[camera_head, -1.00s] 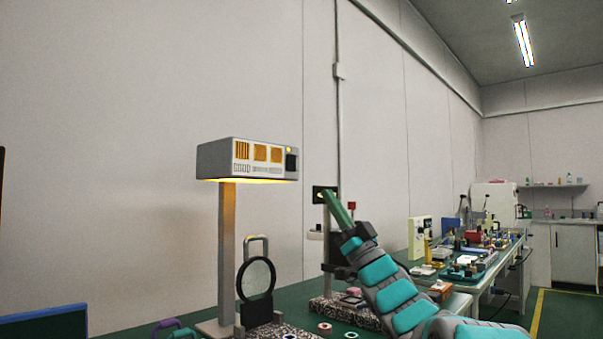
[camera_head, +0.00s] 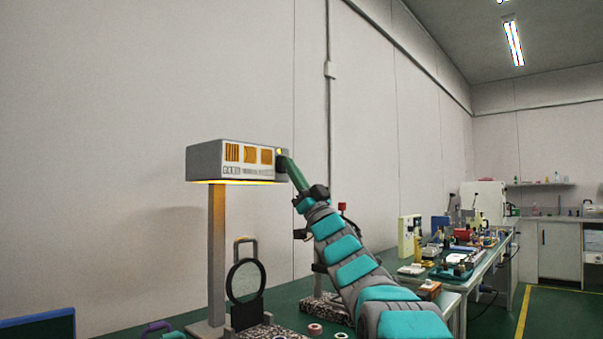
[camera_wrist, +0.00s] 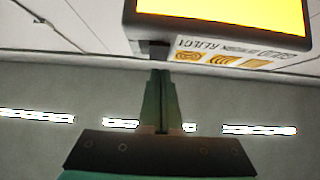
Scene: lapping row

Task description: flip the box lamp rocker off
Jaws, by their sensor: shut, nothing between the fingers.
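The box lamp (camera_head: 206,163) is a grey box on a tall post, with orange panels on its front and a lit yellow underside. A small yellow indicator glows near the upper right of its front. The dark rocker at the right end of that front is mostly hidden behind my gripper (camera_head: 283,162) in the head view. My gripper is shut and empty, its green fingers at the rocker; contact cannot be told.
A round dark-framed disc (camera_head: 245,283) stands upright below the lamp by the post. Several small items lie on the green bench. Cluttered benches (camera_head: 455,265) run along the wall to the right. The air left of the lamp is clear.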

